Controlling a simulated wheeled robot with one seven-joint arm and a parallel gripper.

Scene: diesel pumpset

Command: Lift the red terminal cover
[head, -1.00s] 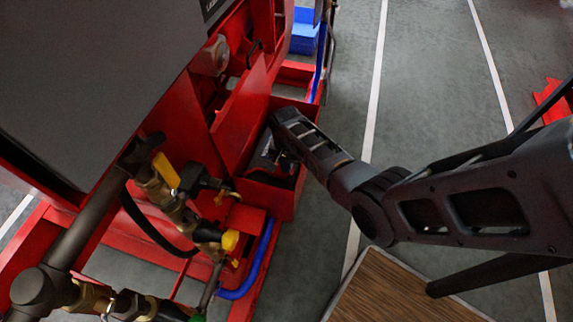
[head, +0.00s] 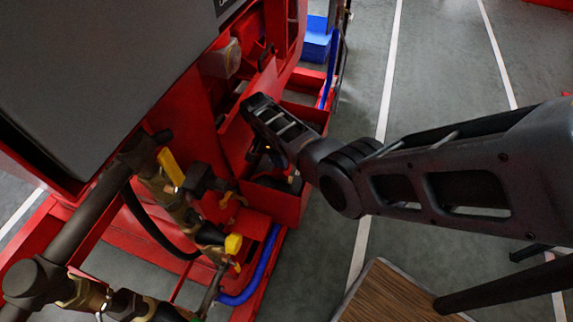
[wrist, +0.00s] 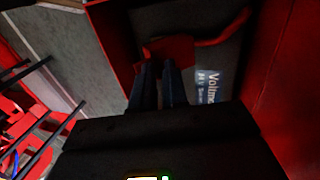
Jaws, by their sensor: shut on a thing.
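The red terminal cover (wrist: 172,49) shows in the wrist view at the tips of my gripper (wrist: 159,66). The two dark fingers are close together and shut on it, hiding its near part. It lies over a dark battery (wrist: 215,50) with a blue and white label, and a red cable runs beside the cover to the right. I cannot tell whether the cover is clear of the battery. In the head view my arm reaches into a red open box (head: 276,203); the cover cannot be made out there.
Red box walls (wrist: 285,80) stand close on the right of my gripper in the wrist view. A pipe with yellow-handled valves (head: 170,166) is left of the box in the head view. A wooden-topped surface (head: 395,295) is at the lower right. Grey floor is open to the right.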

